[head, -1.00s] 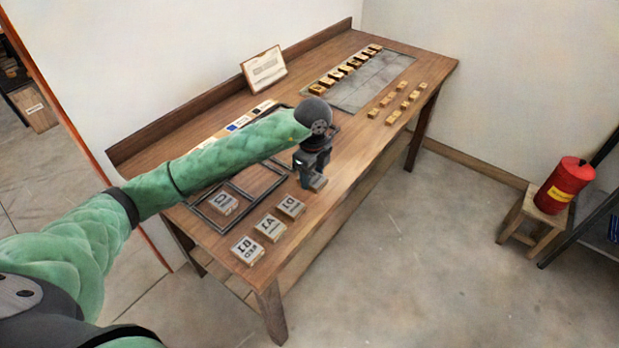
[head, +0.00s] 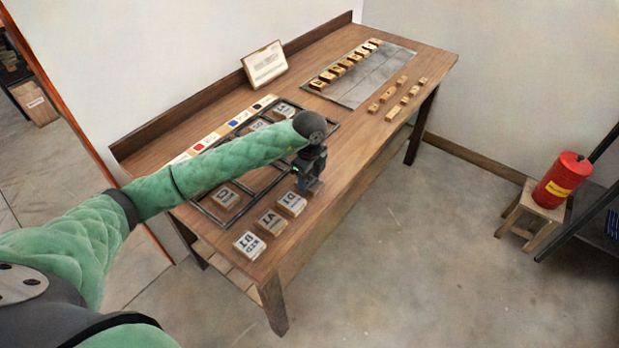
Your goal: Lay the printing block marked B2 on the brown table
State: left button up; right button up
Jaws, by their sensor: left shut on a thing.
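My left gripper (head: 308,186) is shut on a small printing block (head: 314,184) at the front edge of the brown table (head: 345,160). The gripper hides most of this block, and its mark cannot be read, so I cannot tell from the picture whether it is B2. I cannot tell whether the block touches the table top. It is just right of a row of three pale marked blocks (head: 291,203) lying on the table. My right gripper is not in view.
A black divided frame (head: 207,213) lies left of the gripper, with a few blocks (head: 227,197) in it, partly under my arm. A grey slab (head: 372,80), wooden pieces (head: 387,95) and a propped card (head: 265,64) are farther back. Bare table lies right of the gripper.

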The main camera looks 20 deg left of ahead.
aim_at(309, 181)
pick_arm(q)
jog(key=shift+f, duration=0.1)
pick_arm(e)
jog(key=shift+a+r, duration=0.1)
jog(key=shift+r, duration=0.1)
pick_arm(q)
jog(key=o, duration=1)
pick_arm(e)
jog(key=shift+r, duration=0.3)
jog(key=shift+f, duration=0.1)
pick_arm(q)
jog(key=shift+r, duration=0.55)
jog(key=shift+r+b, duration=0.55)
jog(key=shift+r, duration=0.3)
notch_tip(309, 181, up, 10)
jog(key=b, duration=0.2)
jog(key=shift+f+b, duration=0.25)
jog(key=shift+b, duration=0.05)
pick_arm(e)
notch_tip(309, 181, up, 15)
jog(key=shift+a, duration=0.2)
